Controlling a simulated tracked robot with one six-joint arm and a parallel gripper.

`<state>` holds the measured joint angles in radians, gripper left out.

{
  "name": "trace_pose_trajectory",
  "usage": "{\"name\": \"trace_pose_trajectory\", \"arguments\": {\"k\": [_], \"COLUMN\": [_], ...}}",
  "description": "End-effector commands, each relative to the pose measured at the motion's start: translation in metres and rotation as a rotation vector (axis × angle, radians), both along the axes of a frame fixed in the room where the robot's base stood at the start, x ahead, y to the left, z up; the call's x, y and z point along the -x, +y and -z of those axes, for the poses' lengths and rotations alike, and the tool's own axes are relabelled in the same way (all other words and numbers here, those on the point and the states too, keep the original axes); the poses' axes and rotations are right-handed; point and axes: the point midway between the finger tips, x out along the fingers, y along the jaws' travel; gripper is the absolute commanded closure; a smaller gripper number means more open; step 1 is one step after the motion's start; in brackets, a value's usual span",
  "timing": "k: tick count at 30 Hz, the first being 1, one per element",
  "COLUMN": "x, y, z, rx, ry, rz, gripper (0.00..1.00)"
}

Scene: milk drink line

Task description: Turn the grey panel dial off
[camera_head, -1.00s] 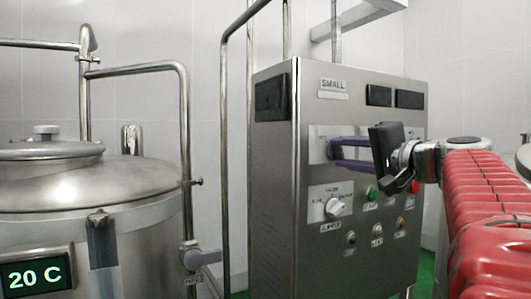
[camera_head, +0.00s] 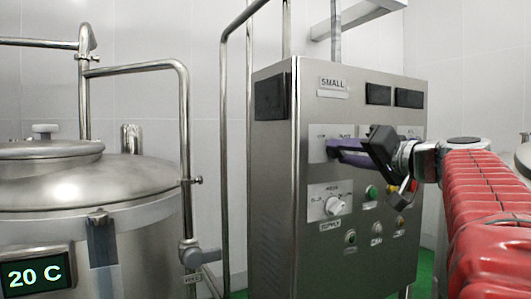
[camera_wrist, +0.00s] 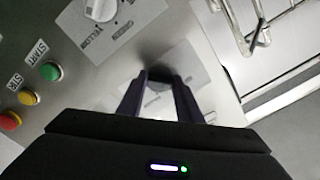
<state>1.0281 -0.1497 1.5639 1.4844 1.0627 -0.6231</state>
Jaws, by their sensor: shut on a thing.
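In the head view my gripper (camera_head: 335,150) reaches the upper left label plate (camera_head: 318,135) of the panel. Its purple fingers hide the dial there, and the dial's pointer cannot be read.
A white dial (camera_head: 336,206) sits lower on the steel panel (camera_head: 320,265), beside a green button (camera_head: 372,192) and several small knobs. A steel tank (camera_head: 95,185) with a 20 C display (camera_head: 35,273) and pipes stands at left.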

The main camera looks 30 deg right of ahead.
Motion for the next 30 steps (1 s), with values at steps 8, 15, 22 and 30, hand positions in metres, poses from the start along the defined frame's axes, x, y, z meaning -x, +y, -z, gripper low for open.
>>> {"name": "trace_pose_trajectory", "arguments": {"k": [8, 15, 22, 30], "x": [-0.002, -0.001, 0.000, 0.019], "y": [0.001, 0.000, 0.000, -0.002], "z": [0.005, 0.003, 0.001, 0.001], "rx": [-0.003, -0.002, -0.002, -0.001], "ry": [0.009, 0.005, 0.003, 0.001], "rz": [-0.006, -0.002, 0.000, 0.003], "gripper": [0.62, 0.49, 0.49, 0.49]}}
